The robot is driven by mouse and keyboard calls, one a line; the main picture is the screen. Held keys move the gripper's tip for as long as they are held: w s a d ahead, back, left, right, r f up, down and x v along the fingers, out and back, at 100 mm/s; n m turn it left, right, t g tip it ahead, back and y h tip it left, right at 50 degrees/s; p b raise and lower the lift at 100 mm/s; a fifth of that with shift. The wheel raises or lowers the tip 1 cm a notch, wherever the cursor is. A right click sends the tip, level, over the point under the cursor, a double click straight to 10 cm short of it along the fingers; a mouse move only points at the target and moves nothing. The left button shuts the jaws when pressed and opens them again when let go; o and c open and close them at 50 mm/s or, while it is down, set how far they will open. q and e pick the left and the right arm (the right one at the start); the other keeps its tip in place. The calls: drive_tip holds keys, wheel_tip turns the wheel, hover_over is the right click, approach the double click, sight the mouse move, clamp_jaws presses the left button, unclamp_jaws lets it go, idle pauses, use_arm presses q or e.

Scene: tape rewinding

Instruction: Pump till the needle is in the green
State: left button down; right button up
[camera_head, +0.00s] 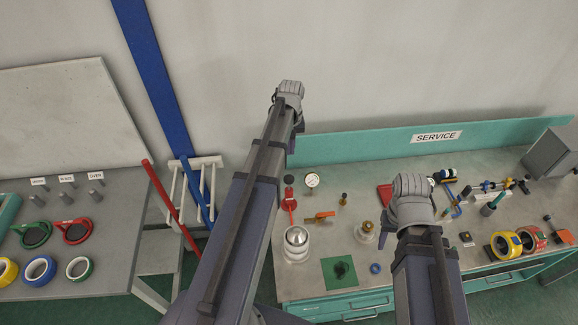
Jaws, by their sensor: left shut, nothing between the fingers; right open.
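A round white-faced gauge (312,180) stands at the back left of the service bench; its needle and any green band are too small to read. Beside it is a red-handled fitting (290,195), with an orange lever (320,217) and a silver domed vessel (296,239) in front. I cannot tell which part is the pump. My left gripper (290,88) is raised against the wall behind the bench, shut and empty, well apart from the gauge. My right gripper (411,187) is over the middle of the bench, open; it hides what lies beneath it.
The service bench (345,160) has a teal back rail. Several tools and a yellow tape roll (505,246) lie on its right side. A green mat (339,271) lies at the front left. Another bench (115,240) with tape rolls stands at left, a white rack (197,190) between.

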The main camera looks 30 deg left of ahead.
sight(289, 179)
use_arm(q)
drive_tip(key=shift+w+a+r, duration=0.1)
drive_tip(key=shift+a+r, duration=0.1)
drive_tip(key=shift+a, duration=0.2)
drive_tip(key=shift+f, duration=0.2)
wheel_tip(289, 179, down, 14)
drive_tip(key=b, duration=1.4)
drive_tip(key=shift+r, duration=0.15)
wheel_tip(289, 179, down, 5)
drive_tip(key=b, duration=0.5)
drive_tip(key=shift+d+r, duration=0.1)
drive_tip(key=shift+r, duration=0.2)
